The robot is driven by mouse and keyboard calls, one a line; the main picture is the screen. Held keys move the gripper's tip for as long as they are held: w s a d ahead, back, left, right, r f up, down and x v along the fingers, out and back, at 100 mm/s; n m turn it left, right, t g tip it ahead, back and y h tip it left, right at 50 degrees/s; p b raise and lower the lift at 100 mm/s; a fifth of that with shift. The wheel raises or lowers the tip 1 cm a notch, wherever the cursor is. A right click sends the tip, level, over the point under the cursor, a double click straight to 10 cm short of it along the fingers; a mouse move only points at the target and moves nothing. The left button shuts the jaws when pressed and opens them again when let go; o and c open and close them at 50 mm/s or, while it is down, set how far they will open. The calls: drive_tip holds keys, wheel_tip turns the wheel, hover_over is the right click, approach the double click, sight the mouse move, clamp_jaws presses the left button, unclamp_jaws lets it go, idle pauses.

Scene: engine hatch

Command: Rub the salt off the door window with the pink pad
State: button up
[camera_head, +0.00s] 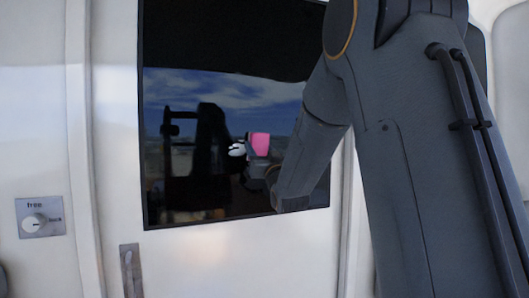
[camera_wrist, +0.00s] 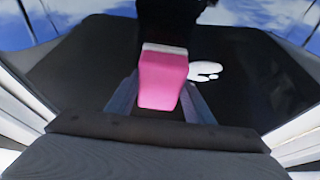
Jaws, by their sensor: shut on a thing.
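The door window (camera_head: 215,40) is a dark, reflective pane in a white door; in the wrist view its dark glass (camera_wrist: 255,90) fills the middle. The pink pad (camera_head: 260,143) shows in front of the pane, right of its centre. My gripper (camera_wrist: 162,92) is shut on the pink pad (camera_wrist: 163,80), with a finger on each side and the pad's pale face toward the glass. A white salt patch (camera_head: 237,149) lies on the glass just left of the pad. In the wrist view the salt (camera_wrist: 205,70) is just right of the pad. I cannot tell whether the pad touches the glass.
A recessed door handle (camera_head: 131,270) is below the window's left corner. A knob plate (camera_head: 40,218) marked "free" and "lock" is on the white wall at left. My arm covers the window's right side. The glass left of the salt is clear of obstacles.

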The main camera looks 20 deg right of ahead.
drive_tip(key=shift+w+a+b, duration=0.1)
drive_tip(key=shift+a+b, duration=1.85)
drive_tip(key=shift+a, duration=3.25)
drive_tip(key=shift+a, duration=0.1)
drive_tip(key=shift+s+a, duration=0.1)
drive_tip(key=shift+s, duration=0.2)
approach(225, 143)
drive_tip(key=shift+s+r+b, duration=0.1)
drive_tip(key=shift+r+b, duration=0.3)
drive_tip(key=shift+r, duration=0.65)
drive_tip(key=s, duration=0.3)
